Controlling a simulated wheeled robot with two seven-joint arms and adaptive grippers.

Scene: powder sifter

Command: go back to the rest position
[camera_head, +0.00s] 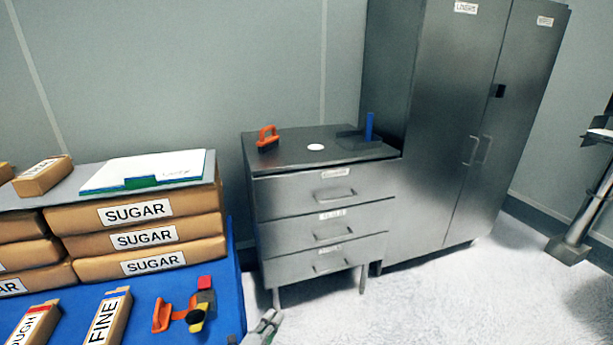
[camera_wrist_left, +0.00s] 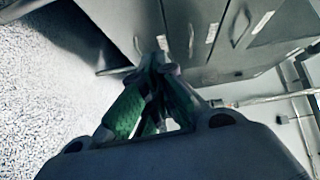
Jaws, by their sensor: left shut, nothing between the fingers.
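My left gripper (camera_head: 268,322) shows at the bottom edge of the head view, just right of the blue table. It is shut and empty. In the left wrist view its green-padded fingers (camera_wrist_left: 155,75) come together at the tips, with the floor and the steel drawer cabinet beyond them. Most of the left arm is out of frame in the head view. My right gripper is not in either view.
A blue table (camera_head: 228,290) holds sugar bags (camera_head: 150,238), two smaller packets and an orange-handled tool (camera_head: 172,315). A drawer cabinet (camera_head: 325,190) carries an orange-handled brush (camera_head: 267,138) and a dustpan (camera_head: 360,141). A tall cabinet (camera_head: 450,120) adjoins it. Floor in front is clear.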

